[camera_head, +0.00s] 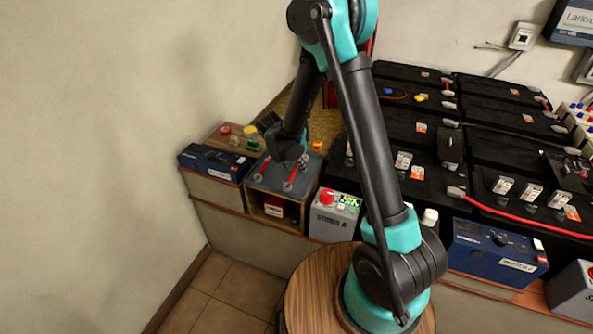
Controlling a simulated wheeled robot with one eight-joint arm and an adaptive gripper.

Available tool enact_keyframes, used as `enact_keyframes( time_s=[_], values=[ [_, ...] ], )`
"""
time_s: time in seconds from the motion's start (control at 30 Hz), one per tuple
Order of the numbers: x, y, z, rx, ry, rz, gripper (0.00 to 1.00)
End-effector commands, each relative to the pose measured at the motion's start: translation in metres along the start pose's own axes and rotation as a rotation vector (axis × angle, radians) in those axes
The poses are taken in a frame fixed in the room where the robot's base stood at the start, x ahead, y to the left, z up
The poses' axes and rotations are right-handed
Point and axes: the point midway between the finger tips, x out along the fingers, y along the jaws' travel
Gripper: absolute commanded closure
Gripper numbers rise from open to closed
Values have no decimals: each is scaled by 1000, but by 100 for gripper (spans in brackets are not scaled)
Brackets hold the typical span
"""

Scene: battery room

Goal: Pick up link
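My gripper (290,160) is black and hangs low over the grey top of a small wooden stand (275,184). Its fingers are small and dark here, and I cannot tell whether they are open or shut or hold anything. Two red-handled items lie on that grey top, one to the left (262,168) of my gripper and one just below it (291,178). I cannot make out for certain which thing is the link. A red cable (515,214) with grey ends runs across the front black batteries at the right.
Rows of black batteries (408,122) fill the right side. A blue device (215,162) stands left of the stand. A grey box with a red button (333,214) stands right of it. A blue meter (497,247) sits at the front right. Tiled floor (222,295) is clear.

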Motion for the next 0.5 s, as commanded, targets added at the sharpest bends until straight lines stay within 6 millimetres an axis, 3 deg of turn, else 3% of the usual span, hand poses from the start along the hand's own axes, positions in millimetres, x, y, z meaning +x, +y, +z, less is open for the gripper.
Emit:
enact_keyframes(
  time_s=[0.03,0.3,0.5],
  values=[
    [0,0,0,0,0,0,65],
    [0,0,0,0,0,0,99],
    [0,0,0,0,0,0,100]
  ],
)
